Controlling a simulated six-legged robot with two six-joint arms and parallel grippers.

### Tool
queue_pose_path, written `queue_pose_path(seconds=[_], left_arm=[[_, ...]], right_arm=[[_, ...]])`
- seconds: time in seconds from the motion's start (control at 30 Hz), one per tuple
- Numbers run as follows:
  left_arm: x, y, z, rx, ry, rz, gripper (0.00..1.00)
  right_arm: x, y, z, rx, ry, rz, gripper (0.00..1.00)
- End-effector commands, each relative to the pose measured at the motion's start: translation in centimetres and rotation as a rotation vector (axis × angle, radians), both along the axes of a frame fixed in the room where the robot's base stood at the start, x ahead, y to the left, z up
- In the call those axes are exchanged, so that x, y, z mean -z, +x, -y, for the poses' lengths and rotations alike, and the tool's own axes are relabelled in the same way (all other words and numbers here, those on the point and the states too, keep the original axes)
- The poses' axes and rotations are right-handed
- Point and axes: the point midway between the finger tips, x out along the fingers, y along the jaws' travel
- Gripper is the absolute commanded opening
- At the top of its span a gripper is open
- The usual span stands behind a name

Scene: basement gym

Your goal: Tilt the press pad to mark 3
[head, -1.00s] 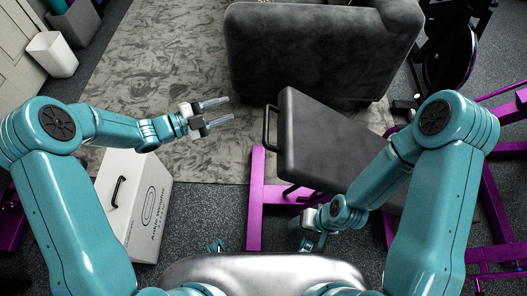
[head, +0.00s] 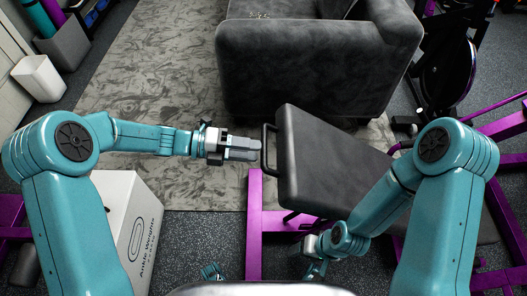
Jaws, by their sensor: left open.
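The press pad (head: 335,165) is a dark grey padded board on a purple frame, right of centre. It slopes in the picture and has a black loop handle (head: 266,150) on its left end. My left gripper (head: 245,149) is open just left of the handle, its fingers pointing right at it. The fingertips look very near the bar; I cannot tell whether they touch. My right gripper (head: 312,247) is low, below the pad's lower edge; its fingers are unclear. I can make out no numbered marks.
A grey armchair (head: 310,65) stands behind the pad. The purple frame (head: 254,220) stands below the pad. A white ankle weights box (head: 140,225) stands at the left under my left arm. Patterned carpet (head: 165,75) lies open at upper left.

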Motion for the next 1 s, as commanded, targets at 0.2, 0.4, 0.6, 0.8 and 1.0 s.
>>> queue_pose_path(seconds=[0.2,0.4,0.6,0.8,1.0], left_arm=[[0.7,0.1,3.2,0.003,-0.001,-0.002,0.42],[0.8,0.3,4.0,0.001,0.000,0.000,0.42],[0.8,0.3,4.0,0.001,0.000,-0.001,0.42],[0.8,0.3,4.0,0.001,0.000,-0.001,0.00],[-0.8,0.3,4.8,0.005,0.016,0.001,0.00]], right_arm=[[0.6,0.0,0.0,0.000,0.000,0.000,0.65],[0.6,0.0,0.0,0.000,0.000,0.000,0.65],[0.6,0.0,0.0,0.000,0.000,0.000,0.65],[0.6,0.0,0.0,0.000,0.000,0.000,0.65],[-0.7,0.0,0.0,0.000,0.000,0.000,0.65]])
